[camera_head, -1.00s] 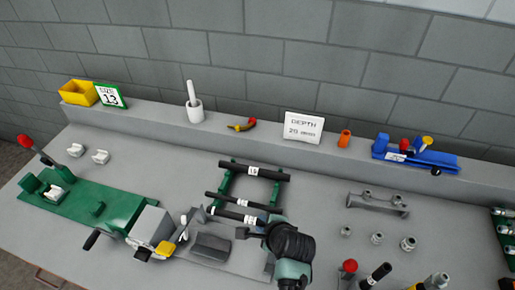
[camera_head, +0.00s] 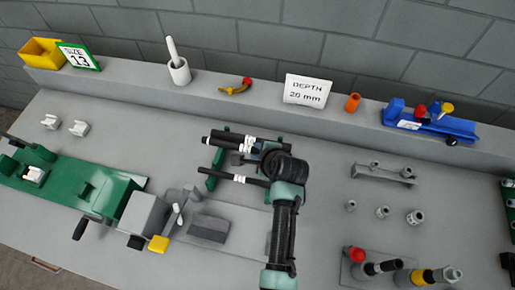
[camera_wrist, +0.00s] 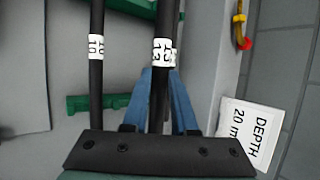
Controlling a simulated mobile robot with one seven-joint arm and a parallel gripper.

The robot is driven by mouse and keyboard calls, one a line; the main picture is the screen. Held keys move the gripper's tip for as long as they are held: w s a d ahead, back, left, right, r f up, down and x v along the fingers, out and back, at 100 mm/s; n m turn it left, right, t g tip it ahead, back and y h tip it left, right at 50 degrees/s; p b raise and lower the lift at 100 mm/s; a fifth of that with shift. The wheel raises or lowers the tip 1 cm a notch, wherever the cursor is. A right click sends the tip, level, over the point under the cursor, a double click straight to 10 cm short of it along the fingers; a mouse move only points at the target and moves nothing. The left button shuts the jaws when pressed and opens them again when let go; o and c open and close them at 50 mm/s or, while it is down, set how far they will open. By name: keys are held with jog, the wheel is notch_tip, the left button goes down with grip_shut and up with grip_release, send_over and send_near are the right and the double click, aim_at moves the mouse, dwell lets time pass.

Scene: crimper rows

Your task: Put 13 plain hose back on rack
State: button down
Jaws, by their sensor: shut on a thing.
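My gripper (camera_head: 262,152) is over the back part of the green hose rack (camera_head: 212,182). It is shut on a black hose (camera_head: 222,142) with a white label; my wrist partly hides it in the head view. In the wrist view the held hose (camera_wrist: 160,88) runs between the blue fingers (camera_wrist: 163,76), its label facing the camera. Another black hose (camera_wrist: 178,22) shows just behind and beside it, mostly covered. A thinner labelled hose (camera_head: 235,178) lies across the rack's front part, apart from the held one; it also shows in the wrist view (camera_wrist: 96,80).
A green crimper (camera_head: 75,190) stands at left, with a grey block (camera_head: 208,228) in front of the rack. The back ledge bears a size 13 card (camera_head: 78,57), a depth 20 mm card (camera_head: 305,90) and a blue tool (camera_head: 430,122). Fittings (camera_head: 382,212) stand at right.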

jog(key=shift+a, duration=0.1)
jog(key=shift+f, duration=0.15)
notch_tip(320, 180, down, 6)
jog(key=b, duration=0.4)
jog(key=shift+f, duration=0.2)
dwell(1.4)
jog(key=c, duration=0.6)
grip_release()
jog(key=v, duration=1.3)
jog(key=shift+p, duration=0.35)
